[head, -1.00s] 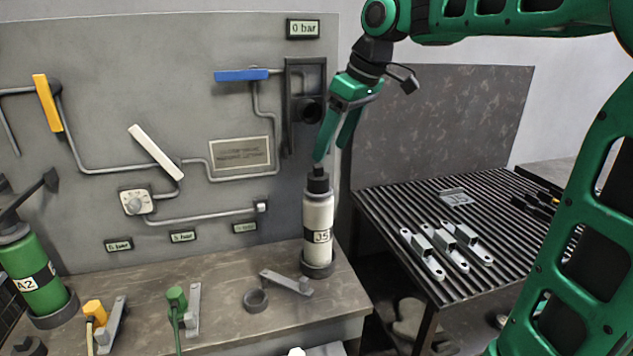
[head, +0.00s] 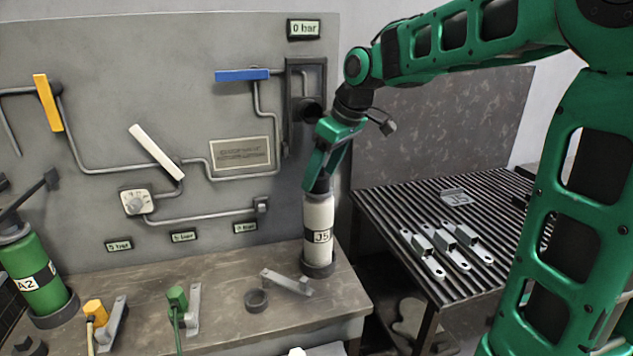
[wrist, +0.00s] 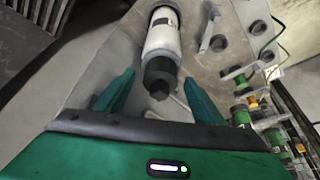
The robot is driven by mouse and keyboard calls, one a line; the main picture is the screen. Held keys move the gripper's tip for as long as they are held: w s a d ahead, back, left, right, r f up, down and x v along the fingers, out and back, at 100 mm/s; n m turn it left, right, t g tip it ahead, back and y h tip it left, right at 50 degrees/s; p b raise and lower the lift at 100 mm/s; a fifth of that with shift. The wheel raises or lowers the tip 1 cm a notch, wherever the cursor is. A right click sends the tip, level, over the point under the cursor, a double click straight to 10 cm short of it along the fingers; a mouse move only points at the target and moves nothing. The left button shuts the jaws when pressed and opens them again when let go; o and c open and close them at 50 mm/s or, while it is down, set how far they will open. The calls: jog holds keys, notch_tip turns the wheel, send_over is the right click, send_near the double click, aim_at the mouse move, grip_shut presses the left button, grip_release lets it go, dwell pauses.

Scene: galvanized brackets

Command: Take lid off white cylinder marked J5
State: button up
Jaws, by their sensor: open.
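The white cylinder marked J5 (head: 318,222) stands upright in a dark ring at the right end of the workbench. Its black lid is mostly hidden by my fingers in the head view, but the lid (wrist: 160,76) shows on the cylinder in the wrist view. My gripper (head: 318,182) is at the top of the cylinder, with its green fingers around the lid's level. In the wrist view my gripper (wrist: 160,92) is open, one finger on each side of the lid, with gaps visible between them.
A grey panel with pipes, a blue handle (head: 242,75) and gauges stands behind the bench. A loose ring (head: 256,300) and a metal bracket (head: 287,282) lie in front of the cylinder. A slatted table (head: 400,215) with several brackets stands to the right.

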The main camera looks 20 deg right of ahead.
jog(key=shift+c, duration=0.7)
jog(key=c, duration=1)
jog(key=shift+r, duration=0.1)
